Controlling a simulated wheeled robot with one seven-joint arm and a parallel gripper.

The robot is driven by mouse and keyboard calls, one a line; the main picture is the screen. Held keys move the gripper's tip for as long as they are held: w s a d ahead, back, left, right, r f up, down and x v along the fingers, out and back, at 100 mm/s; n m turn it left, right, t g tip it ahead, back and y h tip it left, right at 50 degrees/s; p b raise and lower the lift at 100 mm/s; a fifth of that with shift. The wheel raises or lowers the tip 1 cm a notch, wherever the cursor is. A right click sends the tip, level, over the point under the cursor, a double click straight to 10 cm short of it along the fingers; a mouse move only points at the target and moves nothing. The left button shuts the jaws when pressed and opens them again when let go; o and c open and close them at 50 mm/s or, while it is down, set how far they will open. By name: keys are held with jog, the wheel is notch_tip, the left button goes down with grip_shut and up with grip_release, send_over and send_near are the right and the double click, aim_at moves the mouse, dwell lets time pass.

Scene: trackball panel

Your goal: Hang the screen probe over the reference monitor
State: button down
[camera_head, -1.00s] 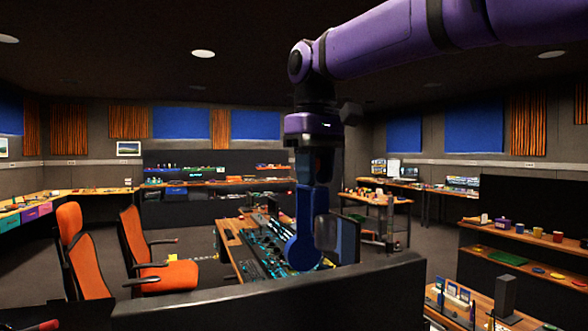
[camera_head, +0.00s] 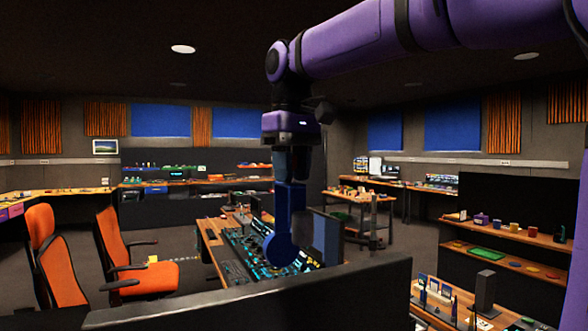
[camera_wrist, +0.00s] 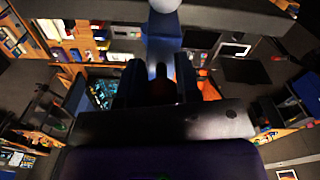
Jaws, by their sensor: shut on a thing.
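My gripper (camera_head: 290,178) points down and is shut on the upper part of a blue screen probe (camera_head: 282,248), a long bar ending in a round disc. The probe hangs upright in the air, its disc in front of the control desk in the head view. In the wrist view, the blue bar (camera_wrist: 162,45) runs up from between my dark fingers (camera_wrist: 160,85). Just right of the probe, a monitor with a blue face (camera_head: 326,237) stands at the desk; I cannot tell whether it is the reference monitor. The probe looks apart from it, but depth is unclear.
The control desk (camera_head: 212,240) carries lit panels. A dark low partition (camera_head: 250,298) crosses the foreground. Orange chairs (camera_head: 125,250) stand left. Shelves with cups (camera_head: 515,228) and a table with a dark upright block (camera_head: 485,290) are on the right. Open floor (camera_head: 190,238) lies behind the chairs.

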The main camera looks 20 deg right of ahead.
jog(key=shift+w, duration=1.9)
jog(key=shift+w+f, duration=0.1)
jog(key=shift+f, duration=0.1)
send_over(286, 283)
jog(key=w, duration=0.1)
jog(key=shift+f, duration=4.25)
jog(key=shift+s+f, duration=0.15)
jog(key=shift+f, duration=1.5)
jog(key=shift+s+f, duration=0.15)
jog(key=shift+f, duration=1.45)
jog(key=shift+s+f, duration=0.15)
jog(key=shift+f, duration=1.5)
jog(key=c, duration=0.8)
grip_release()
jog(key=shift+o, duration=0.2)
